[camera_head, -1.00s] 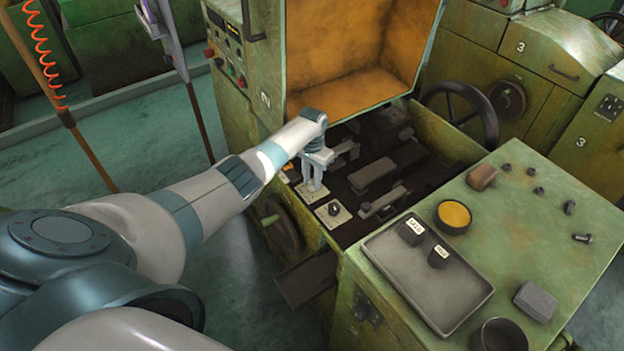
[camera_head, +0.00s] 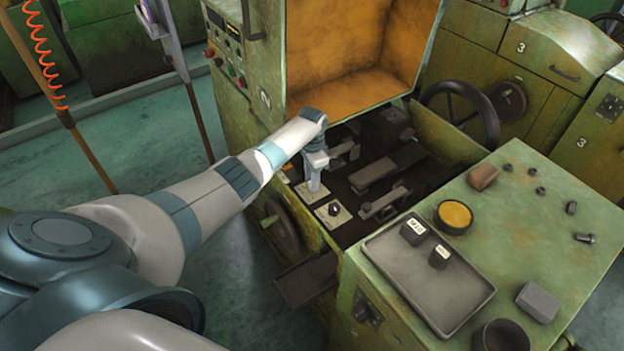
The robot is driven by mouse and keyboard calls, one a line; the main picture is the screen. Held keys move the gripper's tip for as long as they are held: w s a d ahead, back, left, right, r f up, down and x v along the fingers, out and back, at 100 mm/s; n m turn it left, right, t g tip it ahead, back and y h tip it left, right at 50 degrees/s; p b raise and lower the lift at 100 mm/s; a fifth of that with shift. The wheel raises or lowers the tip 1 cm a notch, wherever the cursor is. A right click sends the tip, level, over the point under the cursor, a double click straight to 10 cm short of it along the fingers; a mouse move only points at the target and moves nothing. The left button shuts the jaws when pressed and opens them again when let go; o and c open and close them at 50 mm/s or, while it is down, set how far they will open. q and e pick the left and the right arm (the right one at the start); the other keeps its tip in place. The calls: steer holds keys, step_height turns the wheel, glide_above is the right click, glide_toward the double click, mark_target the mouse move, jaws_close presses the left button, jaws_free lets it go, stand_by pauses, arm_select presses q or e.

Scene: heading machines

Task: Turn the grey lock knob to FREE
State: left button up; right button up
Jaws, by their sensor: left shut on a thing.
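My left gripper (camera_head: 314,184) points straight down over a small pale plate (camera_head: 306,196) on the near edge of the machine bed. It is shut on the grey lock knob, which its fingers hide. The knob's markings, including FREE, are too small and covered to read, so I cannot tell its setting. A second plate (camera_head: 341,220) with a dark knob (camera_head: 334,209) sits just in front, apart from the gripper. My right gripper is not in view.
An orange-lined hood (camera_head: 350,55) rises behind the gripper.

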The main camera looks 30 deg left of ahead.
arm_select(q)
steer(key=o, duration=1)
steer(key=shift+w, duration=0.1)
steer(key=shift+o, duration=0.2)
steer(key=shift+r, duration=0.1)
step_height(320, 180, up, 6)
steer(key=shift+b, duration=0.8)
steer(key=shift+r, duration=0.65)
